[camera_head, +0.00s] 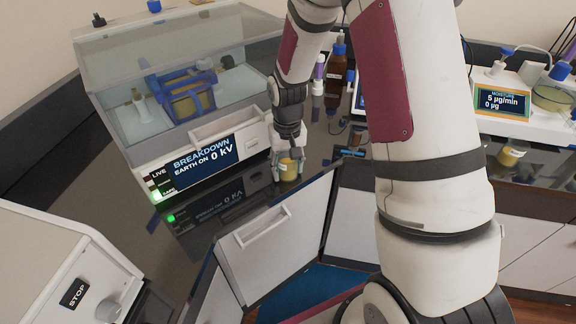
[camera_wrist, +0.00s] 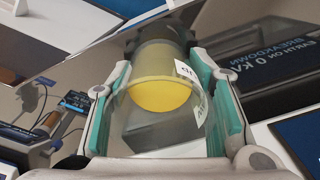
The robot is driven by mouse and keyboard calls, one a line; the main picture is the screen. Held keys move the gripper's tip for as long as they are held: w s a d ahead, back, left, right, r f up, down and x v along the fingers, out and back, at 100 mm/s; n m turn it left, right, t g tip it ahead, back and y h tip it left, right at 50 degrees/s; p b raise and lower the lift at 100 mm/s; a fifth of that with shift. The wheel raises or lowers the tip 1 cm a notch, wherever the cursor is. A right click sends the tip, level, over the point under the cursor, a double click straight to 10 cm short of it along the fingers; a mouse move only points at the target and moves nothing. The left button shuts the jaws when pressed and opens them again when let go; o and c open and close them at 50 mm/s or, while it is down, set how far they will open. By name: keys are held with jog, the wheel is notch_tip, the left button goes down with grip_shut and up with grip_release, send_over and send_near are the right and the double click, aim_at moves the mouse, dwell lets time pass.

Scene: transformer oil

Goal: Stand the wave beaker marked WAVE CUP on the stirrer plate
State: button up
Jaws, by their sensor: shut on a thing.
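My gripper (camera_head: 288,157) is low over the dark bench, in front of the white breakdown tester. It is shut on a clear beaker (camera_head: 288,171) with yellow liquid. In the wrist view, the beaker (camera_wrist: 160,92) sits between the teal finger pads of my gripper (camera_wrist: 163,85). A white label with partly visible lettering is on its side; I cannot read it in full. I cannot tell whether its base touches the bench. I cannot pick out the stirrer plate with certainty; my arm hides part of the bench.
The breakdown tester (camera_head: 140,165) stands close on the left, its display reading 0 kV. A brown bottle (camera_head: 336,78) stands behind my gripper. A moisture instrument (camera_head: 502,104) and another yellow-filled jar (camera_head: 512,153) are at right. A white box with a STOP label (camera_head: 74,292) is at lower left.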

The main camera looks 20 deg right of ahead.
jog(key=shift+f, duration=0.15)
jog(key=o, duration=1.4)
